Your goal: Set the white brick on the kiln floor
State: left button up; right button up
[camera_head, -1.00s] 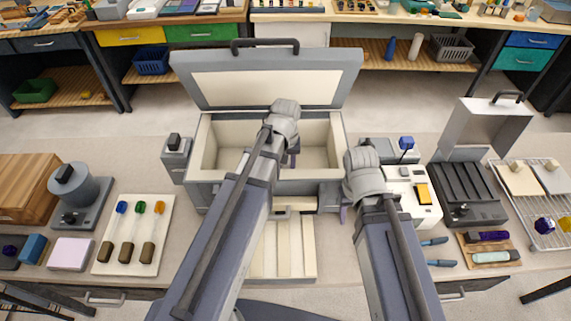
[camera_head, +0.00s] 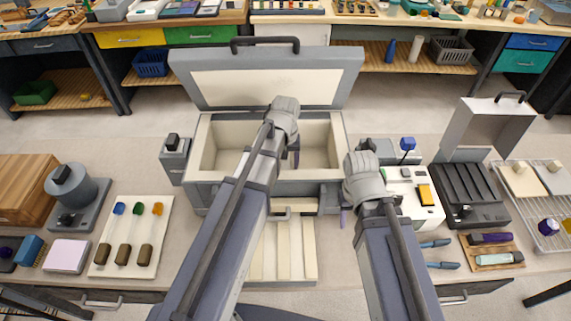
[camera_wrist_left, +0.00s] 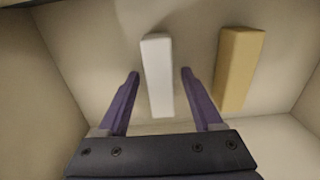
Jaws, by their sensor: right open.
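The kiln (camera_head: 225,182) stands open in the middle of the head view, its lid tilted back. My left arm reaches over its front wall, and my left gripper (camera_head: 294,160) is down inside it, mostly hidden by the arm. In the left wrist view, my left gripper (camera_wrist_left: 160,74) is open. The white brick (camera_wrist_left: 157,88) lies on the pale kiln floor (camera_wrist_left: 95,45) between its fingers, with a gap on each side. A tan brick (camera_wrist_left: 240,68) lies to its right. My right gripper (camera_head: 344,216) is open and empty in front of the kiln's right side.
The kiln walls close in around my left gripper. A tray of long cream pieces (camera_head: 297,250) lies in front of the kiln. A white board with several rods (camera_head: 104,262) is at left. A white device with a yellow panel (camera_head: 399,190) is near my right gripper.

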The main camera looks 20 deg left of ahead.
aim_at(286, 165)
pick_arm(q)
notch_tip(286, 165, up, 8)
jog(key=p, duration=0.8)
jog(key=shift+s+f, duration=0.1)
jog(key=shift+f, duration=0.05)
